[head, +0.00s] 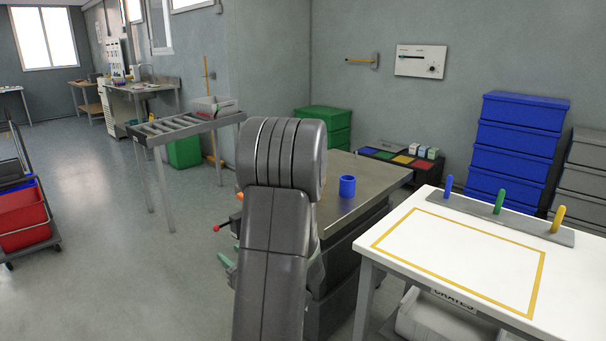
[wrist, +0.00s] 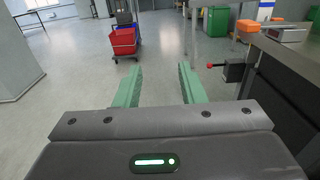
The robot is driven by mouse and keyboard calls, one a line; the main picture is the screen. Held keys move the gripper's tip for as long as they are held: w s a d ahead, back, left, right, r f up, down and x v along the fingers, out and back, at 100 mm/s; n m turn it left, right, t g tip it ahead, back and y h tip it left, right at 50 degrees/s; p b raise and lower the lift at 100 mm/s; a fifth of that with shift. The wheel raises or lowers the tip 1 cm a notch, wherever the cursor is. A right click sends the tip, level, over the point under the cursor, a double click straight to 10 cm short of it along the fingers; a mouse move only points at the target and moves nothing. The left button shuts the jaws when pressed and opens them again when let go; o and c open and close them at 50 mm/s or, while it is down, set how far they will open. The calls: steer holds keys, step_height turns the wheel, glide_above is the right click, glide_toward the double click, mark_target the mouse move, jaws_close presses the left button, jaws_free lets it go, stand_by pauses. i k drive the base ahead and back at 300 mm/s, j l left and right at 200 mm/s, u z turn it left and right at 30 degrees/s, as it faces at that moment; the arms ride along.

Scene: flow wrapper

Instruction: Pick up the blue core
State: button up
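The blue core (head: 347,186) is a short blue cylinder standing upright on the grey metal table (head: 370,169) in the head view. My arm rises in front of that table, left of the core, and hides part of the tabletop. My gripper (wrist: 160,84) shows in the wrist view with its two green fingers spread apart and nothing between them. It points toward open floor, away from the core. The core is not in the wrist view.
A white table (head: 463,257) with a yellow outline and blue, green and yellow pegs stands at right. Blue crates (head: 517,140) are stacked behind. A roller conveyor (head: 184,126) and a red bin on a cart (head: 22,216) stand left.

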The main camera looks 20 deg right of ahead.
mark_target(347, 183)
steer(key=i+j+z, duration=0.1)
steer(key=i+z, duration=0.3)
steer(key=i+j+z, duration=0.35)
steer(key=i, duration=0.15)
steer(key=i+j+z, duration=0.25)
steer(key=i+z, duration=0.15)
steer(key=i+j+z, duration=0.25)
steer(key=z, duration=0.15)
steer(key=i+j+z, duration=0.15)
steer(key=j+z, duration=0.25)
